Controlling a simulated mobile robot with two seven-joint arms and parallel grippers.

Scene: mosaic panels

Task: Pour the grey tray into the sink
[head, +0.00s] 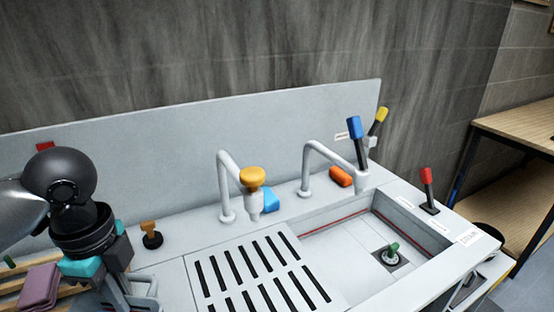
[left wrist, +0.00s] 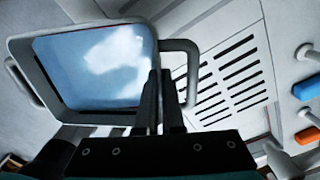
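The grey tray (left wrist: 25,68) fills the upper left of the left wrist view. It has a pale rim, a loop handle on each side and a blue-and-white inside; I cannot tell if that is liquid or reflection. The sink (head: 355,250) is an open basin on the right of the head view, empty but for a green-topped drain plug (head: 392,254). My right gripper is out of view.
A slotted drainboard (head: 215,245) lies left of the sink. Two white taps (head: 222,185) (head: 306,175) rise behind it. Blue, yellow and red levers (head: 355,130) (head: 381,115) (head: 426,175) stand around the right side.

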